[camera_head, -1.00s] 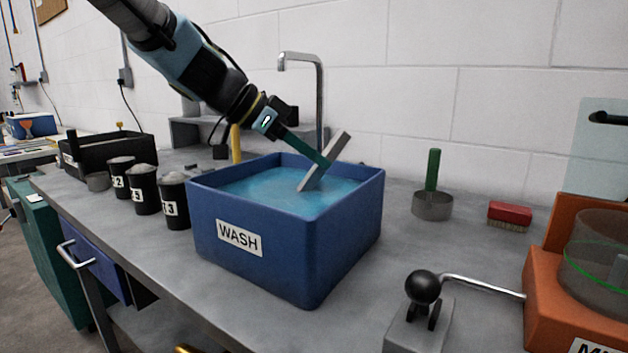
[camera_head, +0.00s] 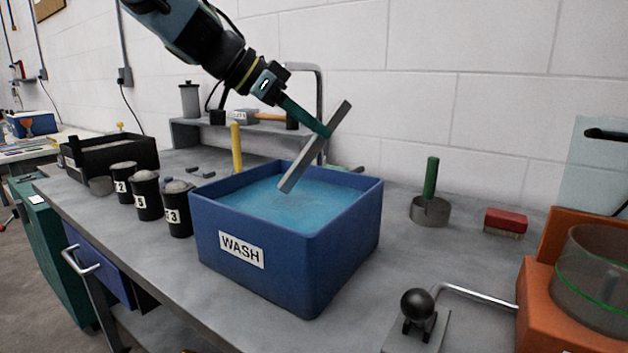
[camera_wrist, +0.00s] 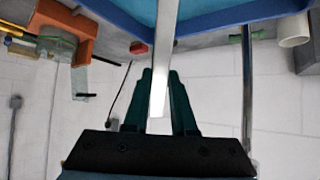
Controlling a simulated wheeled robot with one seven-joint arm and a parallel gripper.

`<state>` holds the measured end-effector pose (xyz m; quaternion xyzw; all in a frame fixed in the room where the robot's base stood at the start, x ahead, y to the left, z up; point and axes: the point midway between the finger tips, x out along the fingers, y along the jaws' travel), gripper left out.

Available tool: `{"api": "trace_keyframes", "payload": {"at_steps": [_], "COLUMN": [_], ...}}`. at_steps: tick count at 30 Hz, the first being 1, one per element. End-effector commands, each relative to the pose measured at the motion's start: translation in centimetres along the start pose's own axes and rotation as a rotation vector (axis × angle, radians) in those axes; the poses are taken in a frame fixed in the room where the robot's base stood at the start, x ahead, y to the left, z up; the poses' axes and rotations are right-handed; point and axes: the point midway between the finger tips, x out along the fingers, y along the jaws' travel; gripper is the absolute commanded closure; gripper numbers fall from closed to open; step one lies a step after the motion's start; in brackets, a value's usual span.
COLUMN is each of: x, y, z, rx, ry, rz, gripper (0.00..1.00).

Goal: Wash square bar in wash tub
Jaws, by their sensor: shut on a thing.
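The square bar (camera_head: 302,163) is a grey metal bar, tilted, with its upper end to the right. My gripper (camera_head: 327,132) is shut on it around its upper middle part. The bar's lower end hangs over the blue water in the wash tub (camera_head: 290,265), and seems just above the surface. The tub is a blue open box labelled WASH. In the wrist view the bar (camera_wrist: 162,60) runs between the dark green fingers of my gripper (camera_wrist: 160,80), and the blue tub edge (camera_wrist: 235,14) shows beyond it.
A tap (camera_head: 320,100) and a shelf stand behind the tub. Black canisters (camera_head: 178,210) are close on its left. A green-handled cup (camera_head: 430,205), a red brush (camera_head: 505,222), a black-knobbed lever (camera_head: 417,305) and an orange machine (camera_head: 545,275) stand to the right, with bare bench between.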

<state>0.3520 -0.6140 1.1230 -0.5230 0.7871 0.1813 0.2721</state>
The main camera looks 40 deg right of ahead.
Motion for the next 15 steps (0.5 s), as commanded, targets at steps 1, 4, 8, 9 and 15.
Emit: {"api": "trace_keyframes", "payload": {"at_steps": [1, 4, 8, 9, 15], "x": [-0.5, -1.1, -1.8, -2.1, -3.2], "y": [0.0, 0.0, 0.0, 0.0, 0.0], "z": [-0.6, -1.4, -2.4, -2.7, -4.1], "rx": [0.002, 0.003, 0.002, 0.003, 0.002], "ry": [0.0, 0.0, 0.001, 0.001, 0.0], "rz": [-0.001, -0.001, -0.001, -0.001, -0.001], "gripper": [1.0, 1.0, 1.0, 1.0, 1.0]}}
